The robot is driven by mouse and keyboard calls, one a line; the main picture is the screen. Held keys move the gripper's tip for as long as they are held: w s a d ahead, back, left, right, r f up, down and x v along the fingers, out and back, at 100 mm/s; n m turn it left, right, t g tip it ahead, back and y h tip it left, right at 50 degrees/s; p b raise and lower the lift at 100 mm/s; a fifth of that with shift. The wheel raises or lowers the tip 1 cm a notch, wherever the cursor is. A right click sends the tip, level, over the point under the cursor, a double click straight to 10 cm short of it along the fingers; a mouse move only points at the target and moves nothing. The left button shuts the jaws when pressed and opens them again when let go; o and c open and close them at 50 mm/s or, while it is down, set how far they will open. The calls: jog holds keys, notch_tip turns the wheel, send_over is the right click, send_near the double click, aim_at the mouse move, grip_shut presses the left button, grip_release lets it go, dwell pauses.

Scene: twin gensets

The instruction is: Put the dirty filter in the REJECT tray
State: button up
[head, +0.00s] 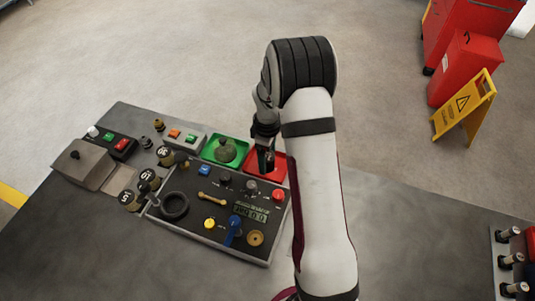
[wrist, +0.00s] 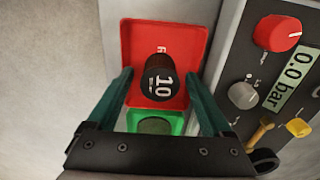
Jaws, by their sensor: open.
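A dark cylindrical filter (wrist: 158,78) with a white "10" on its end is in the red tray (wrist: 191,35) in the wrist view. Part of the tray's white lettering shows beside it; the filter hides the rest. My gripper (wrist: 158,76) is open, with one finger on each side of the filter and gaps between. In the head view my gripper (head: 266,164) is over the red tray (head: 277,173), and my arm hides part of the tray. The filter is hard to make out there.
A green tray (head: 207,151) holding a rounded grey-green part (head: 226,149) sits left of the red tray. A control panel (head: 224,226) with knobs and a display lies in front. Several numbered dark cylinders (head: 148,176) stand at left.

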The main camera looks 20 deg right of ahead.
notch_tip(320, 180, up, 11)
jog(key=s+a+r+m, duration=0.4)
jog(key=s+a+r, duration=0.2)
jog(key=s+r, duration=0.1)
jog(key=s+a+m+y, duration=0.1)
jog(key=s+a+m, duration=0.3)
jog(key=s, duration=0.6)
jog(key=s+a+r+m, duration=0.1)
jog(key=s+a+m, duration=0.3)
jog(key=s, duration=0.7)
jog(key=m, duration=0.2)
jog(key=shift+a+m+y, duration=0.15)
jog(key=shift+m+y, duration=0.15)
jog(key=shift+y, duration=0.1)
